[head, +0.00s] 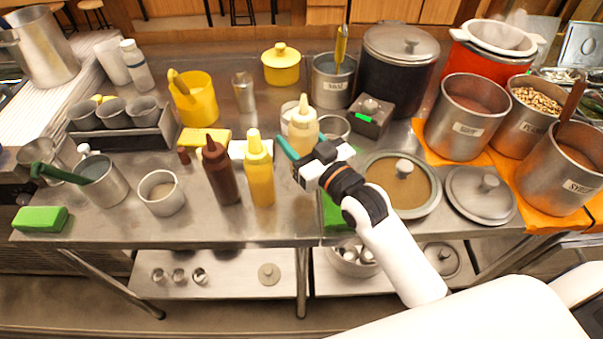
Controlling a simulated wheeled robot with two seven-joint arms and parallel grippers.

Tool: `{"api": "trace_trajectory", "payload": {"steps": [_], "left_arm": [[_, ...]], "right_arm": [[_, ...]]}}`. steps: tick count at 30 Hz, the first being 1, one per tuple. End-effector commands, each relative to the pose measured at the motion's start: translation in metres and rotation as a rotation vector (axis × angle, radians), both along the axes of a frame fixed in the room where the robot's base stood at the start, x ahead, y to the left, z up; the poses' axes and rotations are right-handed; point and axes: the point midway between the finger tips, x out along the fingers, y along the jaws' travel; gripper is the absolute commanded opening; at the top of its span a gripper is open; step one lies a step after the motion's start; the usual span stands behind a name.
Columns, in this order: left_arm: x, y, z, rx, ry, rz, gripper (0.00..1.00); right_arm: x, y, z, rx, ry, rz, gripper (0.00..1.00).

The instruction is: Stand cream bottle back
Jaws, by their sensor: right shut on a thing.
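The cream bottle (303,129), pale with a pointed nozzle, stands about upright near the middle of the steel table, right of the yellow bottle. My right gripper (298,154) is in front of its lower part, shut on it. The gripper and its teal finger hide the bottle's base, so I cannot tell whether it touches the table. A brown bottle (220,172) and a yellow bottle (260,170) stand upright to the left. My left gripper is not in view.
A lidded pan (436,203) lies right of my gripper, with a grey lid (480,196) beside it. A dark box with a green button (371,117) and a steel pot (332,82) stand behind. A metal cup (162,193) stands at left.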

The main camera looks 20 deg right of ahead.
Motion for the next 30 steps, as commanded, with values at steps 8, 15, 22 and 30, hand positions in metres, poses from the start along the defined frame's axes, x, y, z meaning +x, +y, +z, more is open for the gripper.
{"api": "trace_trajectory", "payload": {"steps": [8, 15, 22, 30], "left_arm": [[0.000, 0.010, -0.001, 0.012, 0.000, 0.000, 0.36], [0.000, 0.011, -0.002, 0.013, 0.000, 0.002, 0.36], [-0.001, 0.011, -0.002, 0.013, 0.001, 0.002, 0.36], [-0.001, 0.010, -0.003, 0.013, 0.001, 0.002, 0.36]], "right_arm": [[0.000, 0.000, -0.034, 0.001, -0.002, -0.001, 0.44], [-0.001, 0.000, -0.064, 0.000, -0.002, -0.001, 0.44], [-0.001, 0.000, -0.066, 0.000, -0.004, -0.001, 0.44], [-0.001, 0.000, -0.069, 0.000, -0.002, -0.001, 0.70]]}}
